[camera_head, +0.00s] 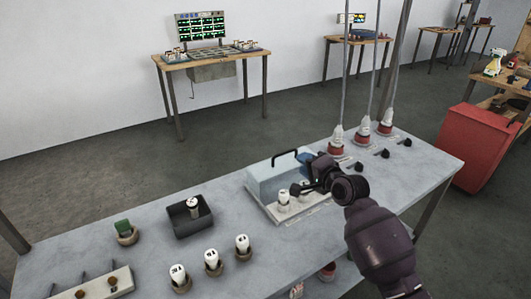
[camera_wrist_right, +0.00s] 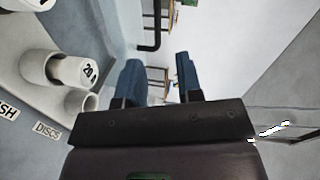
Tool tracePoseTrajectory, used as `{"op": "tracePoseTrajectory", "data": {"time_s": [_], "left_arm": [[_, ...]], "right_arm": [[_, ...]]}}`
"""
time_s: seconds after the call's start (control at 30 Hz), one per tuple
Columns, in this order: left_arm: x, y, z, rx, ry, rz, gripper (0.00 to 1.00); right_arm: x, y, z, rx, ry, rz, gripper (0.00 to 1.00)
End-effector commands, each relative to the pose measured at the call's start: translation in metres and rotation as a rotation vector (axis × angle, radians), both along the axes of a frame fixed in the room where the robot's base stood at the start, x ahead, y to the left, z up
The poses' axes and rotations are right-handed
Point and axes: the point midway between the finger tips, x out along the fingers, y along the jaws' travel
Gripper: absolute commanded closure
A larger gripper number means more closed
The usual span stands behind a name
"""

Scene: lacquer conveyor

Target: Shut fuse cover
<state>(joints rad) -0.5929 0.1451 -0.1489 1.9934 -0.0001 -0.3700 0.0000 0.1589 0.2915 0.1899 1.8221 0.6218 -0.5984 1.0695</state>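The fuse cover (camera_head: 268,182) is a pale, see-through box with a black handle (camera_head: 284,155), on a white base (camera_head: 292,214) on the bench. White fuses (camera_head: 284,198) stand uncovered along the base's front; the cover appears to be raised behind them. I cannot tell its exact angle. My right gripper (camera_head: 305,188) is at the front right of the cover. In the right wrist view, its two blue fingers (camera_wrist_right: 158,78) are apart with nothing between them. The black handle (camera_wrist_right: 150,47) shows beyond them, and a fuse marked 20 (camera_wrist_right: 74,71) sits at left. My left gripper is out of view.
To the left are a dark bin (camera_head: 193,222) holding a white fuse, several white fuses in round holders (camera_head: 213,262), and a green piece (camera_head: 122,227). Red-and-white plugs (camera_head: 337,140) on hanging cables stand behind right. A red cabinet (camera_head: 470,145) is beyond the bench.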

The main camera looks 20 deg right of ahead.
Motion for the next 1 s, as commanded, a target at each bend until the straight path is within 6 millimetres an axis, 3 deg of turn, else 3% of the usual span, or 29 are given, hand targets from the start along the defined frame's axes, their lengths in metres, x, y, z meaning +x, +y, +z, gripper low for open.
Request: {"op": "tracePoseTrajectory", "data": {"time_s": [0.13,0.37,0.67,1.0], "left_arm": [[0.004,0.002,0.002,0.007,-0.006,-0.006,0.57],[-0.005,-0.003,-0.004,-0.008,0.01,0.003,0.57],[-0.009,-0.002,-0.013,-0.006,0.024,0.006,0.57],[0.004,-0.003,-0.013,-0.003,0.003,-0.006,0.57]], "right_arm": [[-0.001,0.002,-0.002,0.131,0.03,-0.012,0.67],[0.008,0.004,-0.005,0.171,0.037,-0.02,0.67],[0.055,0.01,-0.016,0.168,0.038,-0.019,0.67],[0.096,0.015,-0.024,0.166,0.038,-0.02,0.67]]}}
